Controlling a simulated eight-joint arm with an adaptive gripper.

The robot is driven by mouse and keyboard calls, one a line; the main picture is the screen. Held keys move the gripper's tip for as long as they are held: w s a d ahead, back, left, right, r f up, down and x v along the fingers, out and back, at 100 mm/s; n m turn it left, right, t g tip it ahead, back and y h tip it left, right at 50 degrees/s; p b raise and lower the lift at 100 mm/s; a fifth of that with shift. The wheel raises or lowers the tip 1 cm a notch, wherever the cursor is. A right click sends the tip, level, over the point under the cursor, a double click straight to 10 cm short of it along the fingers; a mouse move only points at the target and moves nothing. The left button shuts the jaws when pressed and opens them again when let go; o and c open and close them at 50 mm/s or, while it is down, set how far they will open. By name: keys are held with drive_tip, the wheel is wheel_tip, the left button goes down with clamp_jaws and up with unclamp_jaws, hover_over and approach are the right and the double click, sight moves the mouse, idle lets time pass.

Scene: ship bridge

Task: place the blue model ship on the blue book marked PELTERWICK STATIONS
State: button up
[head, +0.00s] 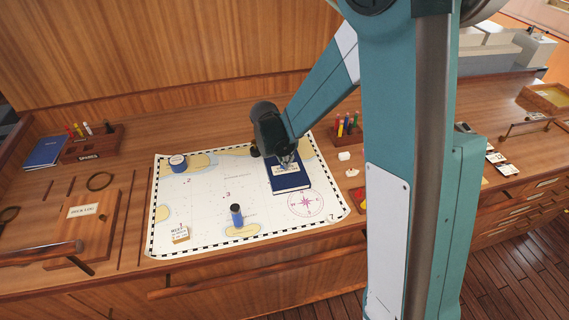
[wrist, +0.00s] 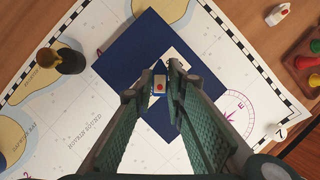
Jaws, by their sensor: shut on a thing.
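The blue model ship (wrist: 160,86) shows as a small block with a pale top and a red dot, between my fingertips in the wrist view. My gripper (wrist: 167,84) is shut on it. A blue book (head: 291,181) lies on the chart; it also shows in the wrist view (wrist: 130,48). A white label (wrist: 178,62) on its cover is partly hidden by my fingers, and its words cannot be read. In the head view my gripper (head: 287,163) is over the book's far part, low above its cover. Whether the ship touches the cover cannot be told.
The chart (head: 200,200) also bears a dark piece with a brass top (wrist: 66,60), a dark blue cylinder (head: 237,214), a round blue-sided thing (head: 178,163) and a small card block (head: 180,234). A small white ship (head: 344,156) stands right of the book. Another blue book (head: 45,152) lies far left.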

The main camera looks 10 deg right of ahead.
drive_tip(key=shift+f, duration=1.1)
drive_tip(key=shift+f, duration=0.2)
drive_tip(key=o, duration=0.8)
drive_tip(key=shift+c, duration=0.2)
drive_tip(key=shift+r, duration=0.25)
drive_tip(key=v, duration=1.2)
